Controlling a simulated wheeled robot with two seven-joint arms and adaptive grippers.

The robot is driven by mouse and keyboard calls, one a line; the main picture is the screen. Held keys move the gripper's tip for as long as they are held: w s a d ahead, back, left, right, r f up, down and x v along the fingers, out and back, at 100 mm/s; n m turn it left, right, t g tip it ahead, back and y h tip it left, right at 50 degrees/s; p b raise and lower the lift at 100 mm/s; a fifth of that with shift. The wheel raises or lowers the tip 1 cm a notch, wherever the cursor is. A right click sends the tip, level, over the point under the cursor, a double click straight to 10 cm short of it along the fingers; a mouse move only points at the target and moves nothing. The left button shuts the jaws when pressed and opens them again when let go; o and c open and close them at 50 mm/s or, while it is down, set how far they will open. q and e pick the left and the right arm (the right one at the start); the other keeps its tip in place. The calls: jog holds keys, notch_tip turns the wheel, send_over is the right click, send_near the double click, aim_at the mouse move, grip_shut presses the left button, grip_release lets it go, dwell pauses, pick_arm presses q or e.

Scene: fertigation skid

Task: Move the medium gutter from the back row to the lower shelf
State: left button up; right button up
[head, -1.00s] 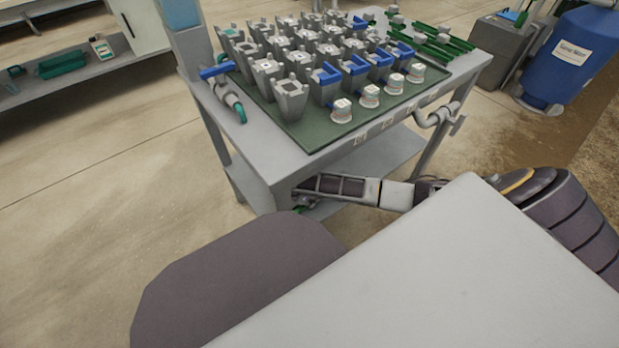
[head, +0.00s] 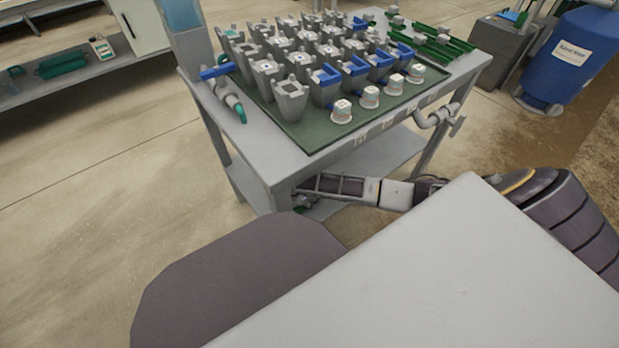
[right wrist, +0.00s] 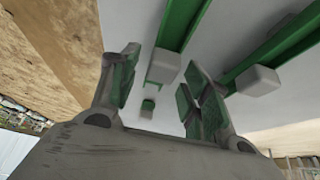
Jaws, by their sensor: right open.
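My right arm reaches under the near edge of the grey table. Its gripper (head: 303,203) is low at the table's left end, near the lower shelf (head: 388,152), and shows small and partly hidden. In the right wrist view the gripper (right wrist: 162,65) is open, with green-padded fingers apart. Beyond the fingers, green gutters with grey end blocks lie on a pale surface; one gutter (right wrist: 182,25) is ahead, another (right wrist: 280,42) to the right. I cannot tell which is medium. My left gripper is out of view.
A dark green tray (head: 310,138) with rows of grey pots and white-capped cups fills most of the tabletop. Pipe fittings stick out at the table's left (head: 232,100) and right front (head: 437,118). A blue barrel (head: 572,55) stands at the far right.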

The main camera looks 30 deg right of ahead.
aim_at(302, 207)
jog(key=p+v, duration=0.2)
jog(key=v, duration=0.3)
jog(key=shift+r, duration=0.2)
jog(key=shift+p+v, duration=0.45)
jog(key=shift+v, duration=0.3)
